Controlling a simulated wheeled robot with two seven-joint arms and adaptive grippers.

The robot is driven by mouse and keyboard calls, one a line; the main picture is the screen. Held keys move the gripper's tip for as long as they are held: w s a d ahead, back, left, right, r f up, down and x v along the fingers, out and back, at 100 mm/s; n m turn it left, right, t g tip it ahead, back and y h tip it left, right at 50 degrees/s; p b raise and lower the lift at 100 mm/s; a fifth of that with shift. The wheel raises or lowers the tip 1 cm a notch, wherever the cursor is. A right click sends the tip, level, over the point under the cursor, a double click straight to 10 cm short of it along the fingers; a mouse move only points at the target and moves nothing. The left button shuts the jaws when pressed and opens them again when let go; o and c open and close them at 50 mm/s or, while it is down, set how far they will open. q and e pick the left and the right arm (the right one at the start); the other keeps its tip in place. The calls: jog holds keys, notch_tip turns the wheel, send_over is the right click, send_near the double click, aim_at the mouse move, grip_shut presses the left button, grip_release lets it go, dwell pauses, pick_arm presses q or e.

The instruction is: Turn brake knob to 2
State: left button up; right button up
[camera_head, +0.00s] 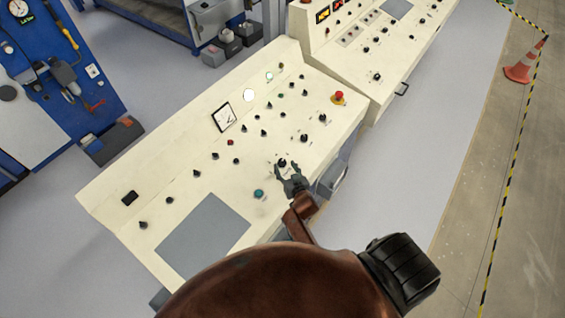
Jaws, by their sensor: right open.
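A cream control panel (185,178) with a sloping top carries several black knobs, lamps and a square dial gauge. My right gripper (283,167) is open over the near right part of the panel, with its fingers around or just above a black knob (282,162). I cannot tell whether the fingers touch it. The knob labels are too small to read, so I cannot tell its setting or confirm which is the brake knob. My left gripper is not in view.
A teal button (258,193) sits left of my right gripper. A red emergency button (338,97) stands near the panel's right edge. A second control panel (345,75) is behind. The grey floor right of the panel is clear.

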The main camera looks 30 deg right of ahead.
aim_at(283, 163)
jog(key=shift+x, duration=2.4)
jog(key=c, duration=1.2)
